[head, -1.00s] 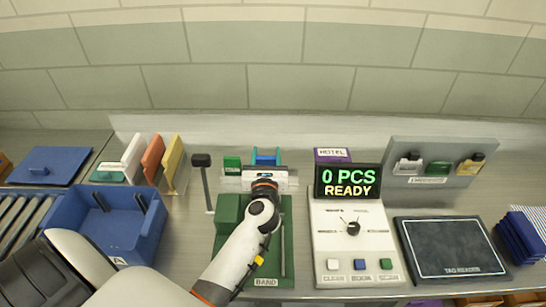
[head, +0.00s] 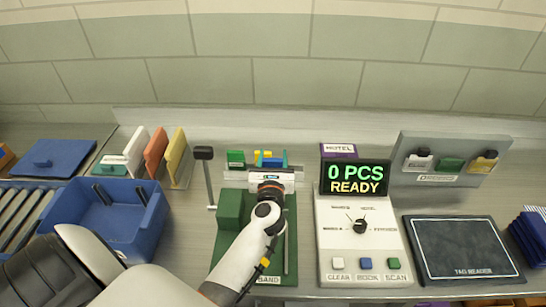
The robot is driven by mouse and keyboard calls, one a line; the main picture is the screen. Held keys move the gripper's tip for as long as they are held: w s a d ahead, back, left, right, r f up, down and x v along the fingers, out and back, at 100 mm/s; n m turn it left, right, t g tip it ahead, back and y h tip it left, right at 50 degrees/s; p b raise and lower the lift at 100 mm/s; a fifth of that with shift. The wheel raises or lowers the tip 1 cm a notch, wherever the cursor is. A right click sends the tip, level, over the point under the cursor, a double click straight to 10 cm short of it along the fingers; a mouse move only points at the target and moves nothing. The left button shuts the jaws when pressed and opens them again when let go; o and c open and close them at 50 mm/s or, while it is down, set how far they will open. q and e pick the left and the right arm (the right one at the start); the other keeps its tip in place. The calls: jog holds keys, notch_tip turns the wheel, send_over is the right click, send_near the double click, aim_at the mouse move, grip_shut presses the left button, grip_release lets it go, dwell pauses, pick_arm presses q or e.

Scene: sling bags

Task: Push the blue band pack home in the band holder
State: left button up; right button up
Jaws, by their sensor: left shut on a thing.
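A blue band pack (head: 272,162) shows just beyond my left wrist, in the band holder (head: 234,175) at the back of the green machine. My left gripper (head: 270,168) reaches over the machine from the front and is shut on the blue pack. My own wrist and hand hide most of the pack's near side and the fingertips. I cannot tell how deep the pack sits. A small green pack (head: 236,157) stands to its left. My right gripper is not in view.
The green machine (head: 230,208) marked BAND lies under my left arm. A black-topped lever (head: 204,154) stands left of it. A blue bin (head: 150,222) is further left. A counter console (head: 358,255) reading "0 PCS READY" and a tag reader (head: 462,247) are to the right.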

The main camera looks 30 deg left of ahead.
aim_at(273, 166)
pick_arm(q)
jog(key=shift+f+b, duration=0.85)
jog(key=shift+f, duration=0.45)
dwell(0.9)
jog(key=shift+f, duration=0.25)
jog(key=shift+f+b, duration=2.4)
jog(key=shift+f, duration=0.2)
jog(key=o, duration=1)
jog(key=shift+o, duration=0.2)
